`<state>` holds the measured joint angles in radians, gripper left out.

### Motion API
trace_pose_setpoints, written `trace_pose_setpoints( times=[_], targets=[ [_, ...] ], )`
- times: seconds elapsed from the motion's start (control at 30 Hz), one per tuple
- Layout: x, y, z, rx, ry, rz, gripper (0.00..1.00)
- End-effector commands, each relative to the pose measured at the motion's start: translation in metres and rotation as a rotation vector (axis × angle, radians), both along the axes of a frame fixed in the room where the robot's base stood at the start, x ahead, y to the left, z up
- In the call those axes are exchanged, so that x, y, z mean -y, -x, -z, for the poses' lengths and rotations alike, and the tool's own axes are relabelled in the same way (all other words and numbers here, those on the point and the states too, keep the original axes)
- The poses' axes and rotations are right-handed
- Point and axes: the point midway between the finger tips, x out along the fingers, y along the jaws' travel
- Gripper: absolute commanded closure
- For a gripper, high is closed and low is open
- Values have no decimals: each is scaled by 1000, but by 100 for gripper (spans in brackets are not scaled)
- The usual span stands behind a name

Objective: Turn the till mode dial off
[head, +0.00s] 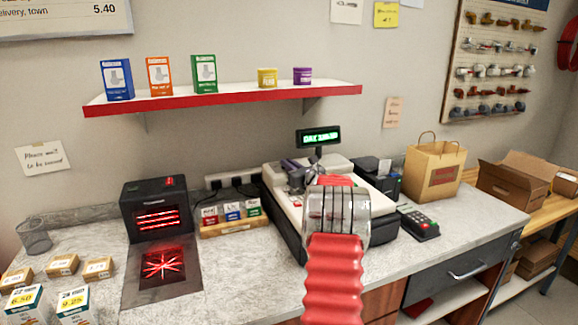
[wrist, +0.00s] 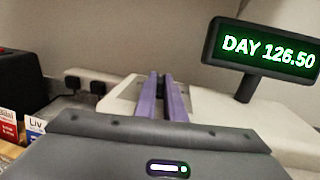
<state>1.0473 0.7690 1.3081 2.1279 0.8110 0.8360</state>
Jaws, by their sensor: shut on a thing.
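The till (head: 283,215), with a pale top and dark base, stands on the counter in the head view; its pale casing (wrist: 245,128) also shows in the wrist view. Its green display (head: 319,137) on a post reads "DAY 126.50" in the wrist view (wrist: 268,50). My gripper (head: 293,166) is at the till's top left, its purple fingers (wrist: 163,95) close together and shut on the mode dial. The dial itself is hidden by the fingers and wrist, so its pointer cannot be read.
A black scanner with red lights (head: 157,208) stands left of the till, beside a rack of small cards (head: 230,222). A card terminal (head: 418,223) and paper bag (head: 433,168) are on the right. A red-edged shelf (head: 225,99) hangs above.

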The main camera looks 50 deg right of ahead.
Motion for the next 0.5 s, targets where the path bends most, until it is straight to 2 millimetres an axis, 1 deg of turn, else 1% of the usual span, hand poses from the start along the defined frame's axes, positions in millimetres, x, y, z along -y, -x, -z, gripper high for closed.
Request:
trace_pose_setpoints(
  times=[0.07, 0.5],
  targets=[
    [3, 2, 3, -3, -1, -34, 100],
    [6, 3, 5, -4, -3, -230, 100]
  ],
)
